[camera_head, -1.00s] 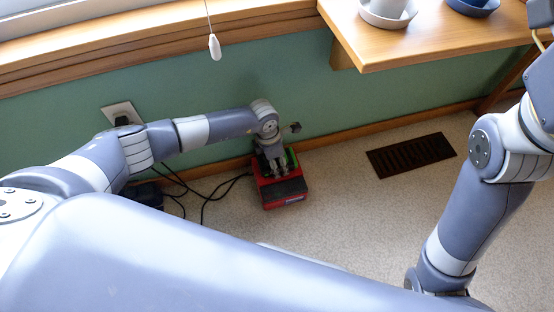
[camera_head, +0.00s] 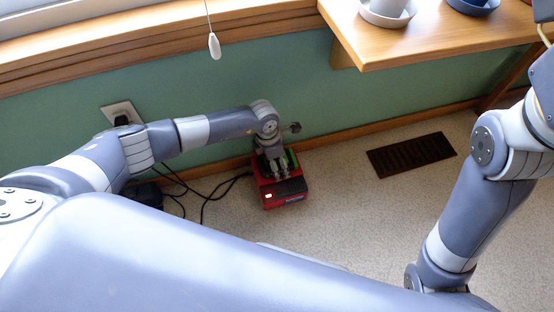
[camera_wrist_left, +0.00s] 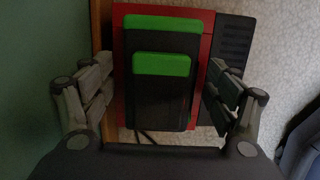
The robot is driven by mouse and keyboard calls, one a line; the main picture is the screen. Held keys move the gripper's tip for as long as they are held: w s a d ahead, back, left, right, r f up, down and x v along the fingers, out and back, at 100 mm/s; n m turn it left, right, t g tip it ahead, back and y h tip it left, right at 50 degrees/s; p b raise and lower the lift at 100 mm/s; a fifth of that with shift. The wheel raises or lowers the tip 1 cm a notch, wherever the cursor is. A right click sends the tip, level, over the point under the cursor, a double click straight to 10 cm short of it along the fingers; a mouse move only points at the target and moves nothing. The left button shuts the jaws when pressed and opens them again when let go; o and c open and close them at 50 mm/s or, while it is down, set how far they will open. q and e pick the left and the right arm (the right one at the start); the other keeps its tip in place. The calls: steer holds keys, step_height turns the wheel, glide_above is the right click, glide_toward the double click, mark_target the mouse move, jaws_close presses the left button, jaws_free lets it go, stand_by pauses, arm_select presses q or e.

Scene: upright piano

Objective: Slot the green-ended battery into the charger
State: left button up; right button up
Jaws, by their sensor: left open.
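The red and black charger (camera_head: 292,198) sits on the floor by the wall under my left gripper, with a small white lit spot on its front left. It also shows in the left wrist view (camera_wrist_left: 208,22). The green-ended battery (camera_wrist_left: 161,65) sits on the charger, seated in its bay as far as I can see. It shows two green bands on a dark body; in the head view a green strip of it (camera_head: 292,157) shows beside the gripper. My left gripper (camera_head: 279,178) is open, its fingers (camera_wrist_left: 160,88) apart on either side of the battery with gaps. My right gripper is out of view.
Black cables (camera_head: 210,196) run left from the charger to a wall outlet (camera_head: 119,112). A dark floor vent (camera_head: 411,155) lies to the right. A wooden shelf (camera_head: 440,45) with pots overhangs at upper right.

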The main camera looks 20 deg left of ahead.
arm_select(q)
steer(key=shift+r, duration=0.1)
steer(key=r, duration=0.4)
steer(key=a+r, duration=0.1)
steer(key=r, duration=0.2)
steer(key=s+r, duration=0.1)
steer(key=r, duration=0.3)
steer(key=shift+a+r, duration=0.25)
steer(key=shift+r, duration=0.05)
